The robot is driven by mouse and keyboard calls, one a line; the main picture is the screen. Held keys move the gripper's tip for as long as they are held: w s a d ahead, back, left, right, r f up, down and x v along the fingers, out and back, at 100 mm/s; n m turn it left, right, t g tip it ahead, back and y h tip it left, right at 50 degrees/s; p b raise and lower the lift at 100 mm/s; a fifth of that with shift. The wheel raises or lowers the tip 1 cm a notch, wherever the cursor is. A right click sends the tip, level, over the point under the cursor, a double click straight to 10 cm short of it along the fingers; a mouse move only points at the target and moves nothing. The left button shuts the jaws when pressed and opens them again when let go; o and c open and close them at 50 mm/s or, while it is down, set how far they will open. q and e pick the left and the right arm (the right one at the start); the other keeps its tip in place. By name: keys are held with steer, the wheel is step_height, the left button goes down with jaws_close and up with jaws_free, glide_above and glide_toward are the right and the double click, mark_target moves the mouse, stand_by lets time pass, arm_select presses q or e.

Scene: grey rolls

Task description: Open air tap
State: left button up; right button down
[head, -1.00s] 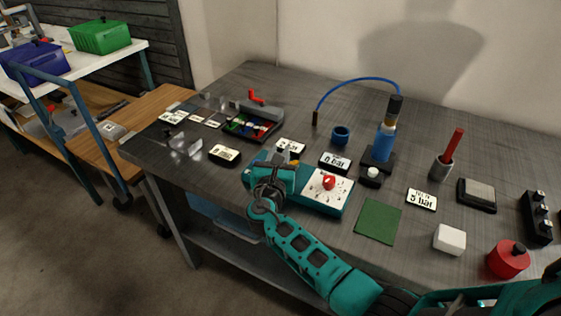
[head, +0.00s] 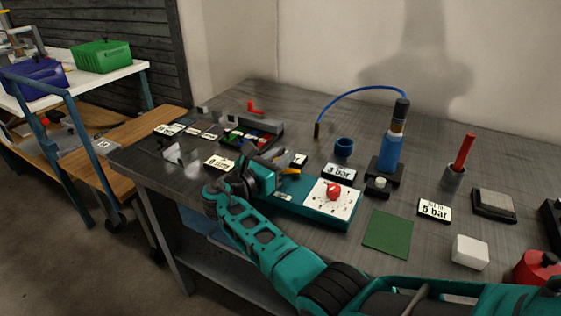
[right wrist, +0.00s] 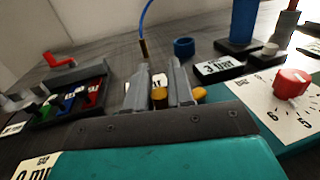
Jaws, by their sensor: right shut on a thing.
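The yellow air tap handle (head: 290,171) is at the back edge of the long teal box (head: 291,206). My right gripper (head: 280,161) is shut on it. In the right wrist view the two grey fingers stand on either side of a yellow part (right wrist: 160,96); more yellow (right wrist: 199,92) shows right of them. The tap's body is mostly hidden. A red knob (head: 333,191) sits on the box's white dial plate (head: 322,204). A display (head: 340,171) behind the box appears to read 3 bar. My left gripper is not in view.
A blue cylinder (head: 391,151) with a blue hose (head: 345,93) stands behind the box. A parts tray (head: 262,127) lies back left. A green mat (head: 388,232), a white block (head: 470,252) and a "5 bar" card (head: 434,210) lie to the right.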

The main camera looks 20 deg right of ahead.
steer(key=shift+r, duration=0.1)
steer(key=c, duration=1.1)
jaws_free()
steer(key=v, duration=1.2)
steer(key=shift+s+a+p, duration=0.15)
steer(key=shift+a+p, duration=0.15)
steer(key=shift+a, duration=0.05)
